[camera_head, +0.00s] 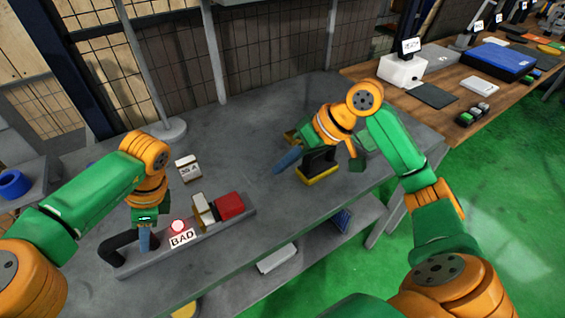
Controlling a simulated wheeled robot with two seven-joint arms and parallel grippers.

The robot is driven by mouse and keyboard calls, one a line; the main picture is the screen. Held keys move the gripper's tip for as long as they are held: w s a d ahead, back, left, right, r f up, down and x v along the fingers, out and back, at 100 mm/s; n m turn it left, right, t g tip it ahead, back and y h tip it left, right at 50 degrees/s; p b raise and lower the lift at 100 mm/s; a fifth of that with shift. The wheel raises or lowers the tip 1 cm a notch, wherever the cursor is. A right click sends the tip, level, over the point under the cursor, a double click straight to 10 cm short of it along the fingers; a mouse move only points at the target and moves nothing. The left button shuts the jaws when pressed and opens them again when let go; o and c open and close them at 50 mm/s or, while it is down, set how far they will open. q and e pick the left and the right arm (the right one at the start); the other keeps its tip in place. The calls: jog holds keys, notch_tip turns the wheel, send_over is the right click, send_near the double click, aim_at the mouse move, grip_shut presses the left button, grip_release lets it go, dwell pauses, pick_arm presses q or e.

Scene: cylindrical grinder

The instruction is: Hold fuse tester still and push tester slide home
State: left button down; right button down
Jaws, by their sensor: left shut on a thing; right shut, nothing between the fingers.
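The fuse tester is a long grey base (165,258) on the bench, with a black curved handle (117,246) at its left end. A glowing red lamp (178,226) and a "BAD" label (182,239) are on it. Pale blocks (203,209) stand beside a red block (230,206) toward its right end; I cannot tell which part is the slide or whether there is a gap. My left gripper (146,240) points down, shut on the black handle. My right gripper (288,160) is shut and empty, apart from the tester, up and right of the red block.
A small box marked "30 A" (187,169) stands behind the tester. A black thing on a yellow base (322,174) is close by my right gripper. A grey post base (163,131) stands at the back. The bench (250,100) is clear behind.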

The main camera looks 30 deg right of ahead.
pick_arm(q)
jog(key=c, duration=0.5)
grip_release()
jog(key=v, duration=0.7)
jog(key=shift+d+r, duration=0.15)
jog(key=shift+r, duration=0.05)
jog(key=shift+w, duration=0.1)
